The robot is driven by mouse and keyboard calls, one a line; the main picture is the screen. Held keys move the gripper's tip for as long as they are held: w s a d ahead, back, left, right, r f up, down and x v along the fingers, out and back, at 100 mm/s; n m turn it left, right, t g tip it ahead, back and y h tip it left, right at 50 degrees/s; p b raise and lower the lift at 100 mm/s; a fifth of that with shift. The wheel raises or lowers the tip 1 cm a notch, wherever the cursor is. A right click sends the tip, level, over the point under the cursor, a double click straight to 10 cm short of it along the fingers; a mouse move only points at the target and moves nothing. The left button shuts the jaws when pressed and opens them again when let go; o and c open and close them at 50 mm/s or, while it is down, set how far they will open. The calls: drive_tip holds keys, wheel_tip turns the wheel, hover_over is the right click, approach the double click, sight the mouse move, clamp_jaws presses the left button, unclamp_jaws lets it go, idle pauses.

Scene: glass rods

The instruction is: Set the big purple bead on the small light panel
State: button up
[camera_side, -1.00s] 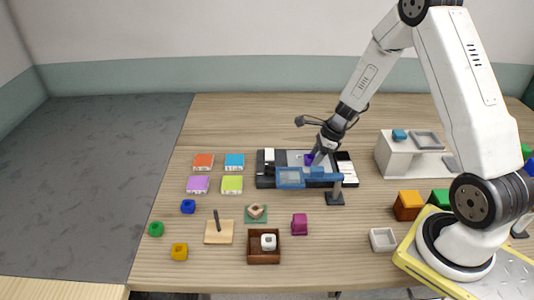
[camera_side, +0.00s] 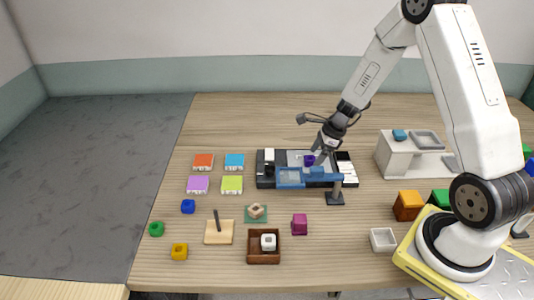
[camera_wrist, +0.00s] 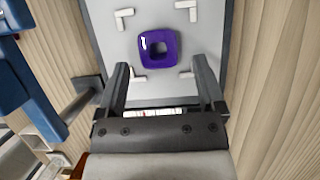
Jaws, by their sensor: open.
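The big purple bead (camera_wrist: 159,48) is a rounded square with a hole through its middle. It rests on the light grey panel (camera_wrist: 118,57), inside the white corner marks, in the wrist view. In the side view the bead (camera_side: 309,160) shows on the panel just below and left of my gripper (camera_side: 322,150). In the wrist view my gripper (camera_wrist: 164,78) is open, with nothing between its fingers. The bead lies beyond the fingertips and apart from them. The panel is partly hidden by the gripper.
A blue part on a dark stand (camera_side: 335,197) stands in front of the panel. A white block (camera_side: 269,155) is at its left. A white bench (camera_side: 395,155) stands to the right. Coloured tiles, beads and a brown box (camera_side: 250,258) lie at front left. The table behind is clear.

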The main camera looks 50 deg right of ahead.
drive_tip(key=v, duration=1.1)
drive_tip(key=shift+a, duration=0.1)
idle(0.5)
drive_tip(key=s+a+n+h, duration=0.1)
drive_tip(key=s+a+n, duration=0.3)
drive_tip(key=a+n, duration=0.4)
drive_tip(key=s+a+n+h, duration=0.2)
drive_tip(key=s+a+n, duration=0.3)
drive_tip(key=n, duration=1.4)
drive_tip(key=a+r, duration=0.1)
drive_tip(key=a, duration=0.3)
drive_tip(key=shift+a+g, duration=0.2)
drive_tip(key=shift+g, duration=0.1)
